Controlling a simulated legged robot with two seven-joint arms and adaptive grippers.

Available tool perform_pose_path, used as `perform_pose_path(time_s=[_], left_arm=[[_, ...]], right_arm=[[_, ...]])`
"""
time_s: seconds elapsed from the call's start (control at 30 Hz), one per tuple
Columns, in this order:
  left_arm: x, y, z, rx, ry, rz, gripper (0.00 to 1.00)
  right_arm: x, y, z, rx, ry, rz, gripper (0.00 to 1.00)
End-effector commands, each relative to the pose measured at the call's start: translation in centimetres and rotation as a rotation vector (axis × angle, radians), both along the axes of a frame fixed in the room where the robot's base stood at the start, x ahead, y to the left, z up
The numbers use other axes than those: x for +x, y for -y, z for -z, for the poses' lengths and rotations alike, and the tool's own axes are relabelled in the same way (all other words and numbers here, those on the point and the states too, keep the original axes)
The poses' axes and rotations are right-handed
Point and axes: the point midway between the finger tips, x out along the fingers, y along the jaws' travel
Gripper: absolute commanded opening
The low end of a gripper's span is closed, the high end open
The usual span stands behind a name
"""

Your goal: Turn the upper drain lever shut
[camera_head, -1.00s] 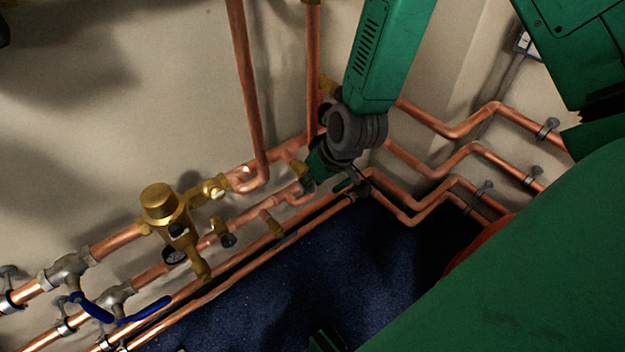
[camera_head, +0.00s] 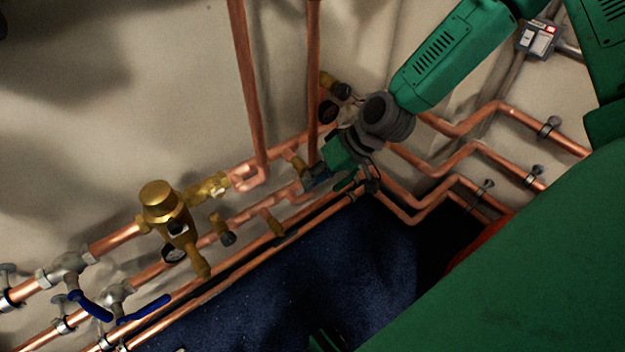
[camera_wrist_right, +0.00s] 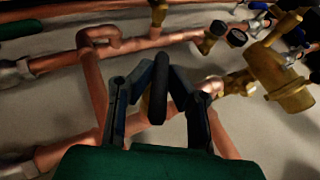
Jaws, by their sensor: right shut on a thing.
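A black lever (camera_wrist_right: 158,88), apparently the upper drain lever, stands between the two fingers of my right gripper (camera_wrist_right: 160,80) in the right wrist view. The fingers are shut on it. Brass of its valve shows partly behind the fingers. In the head view my right gripper (camera_head: 314,178) is at the copper pipes in the middle, near the wall, and the lever is hidden by the hand there.
A brass valve body (camera_head: 160,203) with a gauge stands left of the hand. Two blue levers (camera_head: 92,306) are at lower left. Vertical copper pipes (camera_head: 247,90) rise beside the hand. A brass fitting with a dark cap (camera_head: 341,90) sits just above. Bent pipes run right; the dark blue floor (camera_head: 300,290) is open.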

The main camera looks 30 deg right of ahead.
Motion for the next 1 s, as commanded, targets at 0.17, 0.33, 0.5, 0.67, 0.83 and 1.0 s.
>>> perform_pose_path(time_s=[0.17,0.33,0.5,0.67,0.83,1.0], left_arm=[[0.0,0.0,2.3,0.0,0.0,0.0,0.32],[0.0,0.0,3.7,0.0,0.0,0.0,0.32],[0.0,0.0,4.4,0.0,0.0,0.0,0.32],[0.0,0.0,4.5,0.0,0.0,0.0,0.32],[0.0,0.0,4.5,0.0,0.0,0.0,0.32],[0.0,0.0,4.5,0.0,0.0,0.0,0.32]], right_arm=[[0.2,0.4,0.6,0.17,-0.011,0.015,0.0],[0.1,0.4,0.7,0.315,-0.025,0.015,0.0],[0.1,0.5,0.7,0.451,-0.041,0.018,0.0],[0.1,0.5,0.6,0.581,-0.051,0.016,0.0],[0.1,0.5,0.5,0.715,-0.06,0.015,0.0],[0.2,0.4,0.5,0.848,-0.069,0.014,0.0]])
